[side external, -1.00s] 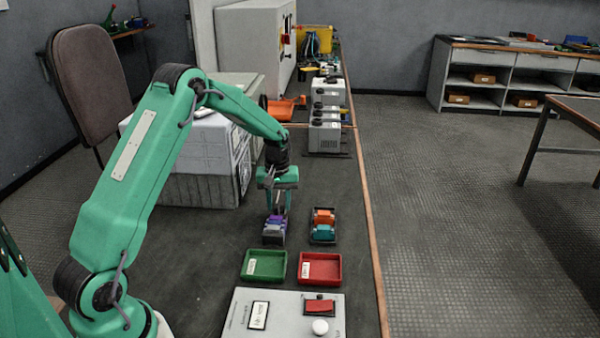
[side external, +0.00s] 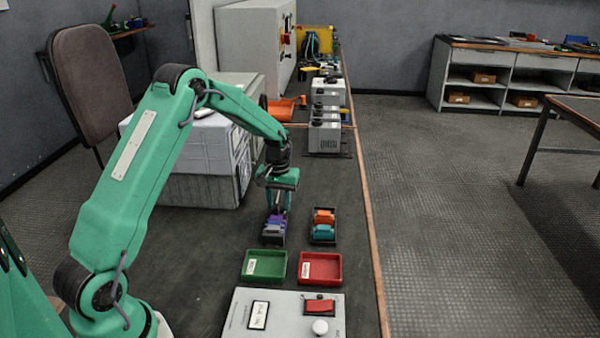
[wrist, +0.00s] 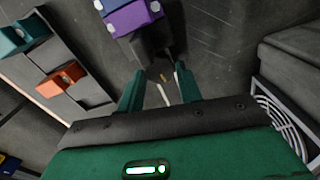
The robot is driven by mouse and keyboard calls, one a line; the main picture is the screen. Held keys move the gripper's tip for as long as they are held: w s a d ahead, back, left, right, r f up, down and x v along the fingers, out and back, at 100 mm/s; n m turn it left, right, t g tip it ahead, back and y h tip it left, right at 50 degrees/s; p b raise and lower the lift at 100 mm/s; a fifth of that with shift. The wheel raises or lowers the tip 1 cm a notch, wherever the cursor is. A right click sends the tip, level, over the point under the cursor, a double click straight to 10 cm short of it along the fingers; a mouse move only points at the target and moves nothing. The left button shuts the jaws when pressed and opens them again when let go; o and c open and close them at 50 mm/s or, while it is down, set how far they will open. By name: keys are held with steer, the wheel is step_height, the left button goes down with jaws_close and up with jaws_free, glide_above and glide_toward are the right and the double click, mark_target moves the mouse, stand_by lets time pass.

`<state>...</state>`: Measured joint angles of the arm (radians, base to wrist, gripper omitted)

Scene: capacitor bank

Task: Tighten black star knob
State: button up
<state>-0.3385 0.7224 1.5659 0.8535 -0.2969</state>
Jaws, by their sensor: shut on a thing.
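My gripper (side external: 276,209) points down over the left dark tray (side external: 272,243), which holds purple and grey-blue blocks. In the wrist view my two fingers (wrist: 158,72) are close around a dark piece (wrist: 151,46) beside the purple block (wrist: 133,17). The shape of this dark piece is unclear, so I cannot tell for sure that it is the black star knob. No star-shaped knob stands out clearly in either view.
A second tray with an orange block (side external: 324,215) and a teal block (side external: 323,232) is to the right. A green bin (side external: 264,266), a red bin (side external: 319,268) and a control box (side external: 284,305) stand nearer. Grey units (side external: 325,136) stand behind.

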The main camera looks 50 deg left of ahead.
steer(key=shift+m, duration=0.8)
steer(key=o, duration=0.9)
steer(key=shift+r, duration=0.1)
steer(key=shift+r, duration=3.4)
steer(key=shift+r, duration=0.1)
